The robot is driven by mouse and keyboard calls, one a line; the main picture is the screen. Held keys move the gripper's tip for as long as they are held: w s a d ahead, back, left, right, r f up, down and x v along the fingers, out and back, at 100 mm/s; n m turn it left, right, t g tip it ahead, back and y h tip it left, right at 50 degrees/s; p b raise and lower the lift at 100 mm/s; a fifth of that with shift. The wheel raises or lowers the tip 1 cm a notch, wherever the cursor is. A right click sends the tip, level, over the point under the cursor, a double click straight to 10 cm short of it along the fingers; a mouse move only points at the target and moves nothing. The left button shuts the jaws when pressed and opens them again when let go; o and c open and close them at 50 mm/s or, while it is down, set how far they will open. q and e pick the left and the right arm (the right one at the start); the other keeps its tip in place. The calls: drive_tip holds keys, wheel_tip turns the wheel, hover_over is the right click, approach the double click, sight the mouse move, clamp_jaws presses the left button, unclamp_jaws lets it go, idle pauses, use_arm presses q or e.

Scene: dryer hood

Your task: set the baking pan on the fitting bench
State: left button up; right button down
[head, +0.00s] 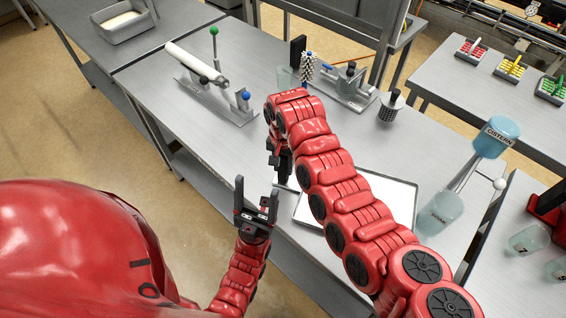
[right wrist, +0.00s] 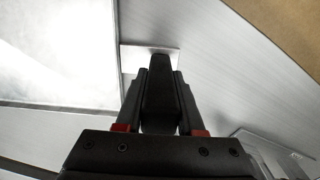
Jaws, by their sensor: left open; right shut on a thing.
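The baking pan (head: 401,196) is a shallow, pale tray near the front edge of the grey bench, partly hidden under my right arm. It fills the left of the right wrist view (right wrist: 55,50). My right gripper (head: 283,172) is at the pan's left side. In the right wrist view its fingers (right wrist: 160,85) are shut around a dark piece beside a small metal tab at the pan's edge. I cannot tell whether the pan touches the bench. My left gripper (head: 256,203) is open and empty, in front of the bench edge.
The bench (head: 235,150) holds a rolling-pin-like fixture (head: 205,80), a fixture with a black block (head: 350,82) and a dark perforated cylinder (head: 391,106). Bare bench lies left of the pan.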

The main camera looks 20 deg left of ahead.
sight(283, 159)
drive_tip(key=shift+f+b, duration=0.3)
drive_tip(key=shift+b, duration=0.05)
drive_tip(key=c, duration=0.5)
unclamp_jaws()
drive_tip(key=shift+r, duration=0.1)
drive_tip(key=shift+r, duration=0.1)
wheel_tip(283, 159, up, 4)
drive_tip(key=shift+a+b, duration=0.1)
drive_tip(key=shift+b, duration=1.1)
wheel_tip(283, 159, up, 8)
drive_tip(key=shift+r+b, duration=0.1)
drive_tip(key=shift+b, duration=0.45)
